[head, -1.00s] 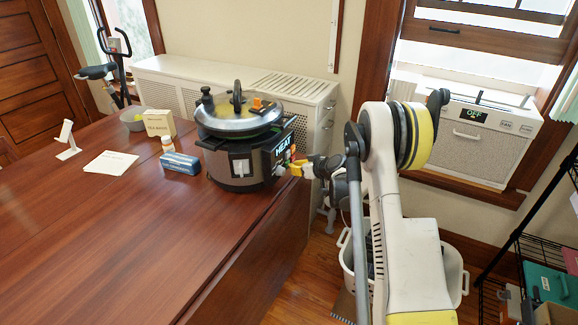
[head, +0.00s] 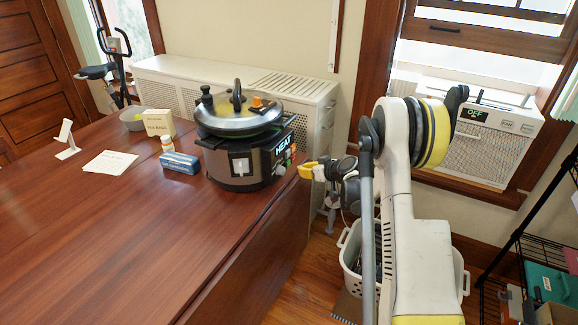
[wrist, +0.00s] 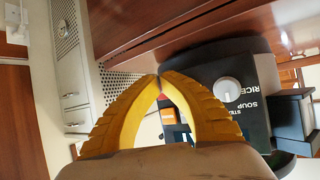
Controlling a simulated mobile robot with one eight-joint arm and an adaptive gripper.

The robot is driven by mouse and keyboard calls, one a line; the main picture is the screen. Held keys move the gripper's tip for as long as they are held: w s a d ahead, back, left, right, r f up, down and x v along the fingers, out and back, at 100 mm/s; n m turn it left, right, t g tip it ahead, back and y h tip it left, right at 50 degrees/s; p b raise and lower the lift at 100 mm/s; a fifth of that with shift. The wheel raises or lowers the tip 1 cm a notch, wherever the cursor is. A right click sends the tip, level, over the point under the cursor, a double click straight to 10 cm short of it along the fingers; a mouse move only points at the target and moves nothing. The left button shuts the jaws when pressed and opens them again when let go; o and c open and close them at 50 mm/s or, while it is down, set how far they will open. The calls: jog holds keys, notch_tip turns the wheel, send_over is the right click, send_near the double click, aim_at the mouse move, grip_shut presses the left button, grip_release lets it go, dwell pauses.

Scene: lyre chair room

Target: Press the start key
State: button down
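The pressure cooker (head: 235,163) stands on the wooden table with its lid on. Its lit display (head: 283,144) reads HEAT. Small coloured keys (head: 291,156) sit beside the display; I cannot read which one is the start key. In the wrist view, the cooker's panel (wrist: 258,72) shows a white dial (wrist: 229,90) with RICE and SOUP labels. An orange patch (wrist: 174,116) shows between my fingers, and other keys are hidden behind them. My gripper (head: 303,170) has yellow fingers, tips together and empty (wrist: 159,75). It is right of the cooker, apart from the panel.
A blue box (head: 180,163), a small bottle (head: 167,145), a cream box (head: 158,123) and a bowl (head: 132,120) stand left of the cooker. A white cabinet (head: 180,78) is behind. A white basket (head: 351,262) is on the floor. The table's front is clear.

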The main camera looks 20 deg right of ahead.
jog(key=shift+s+d, duration=0.85)
jog(key=shift+s, duration=0.3)
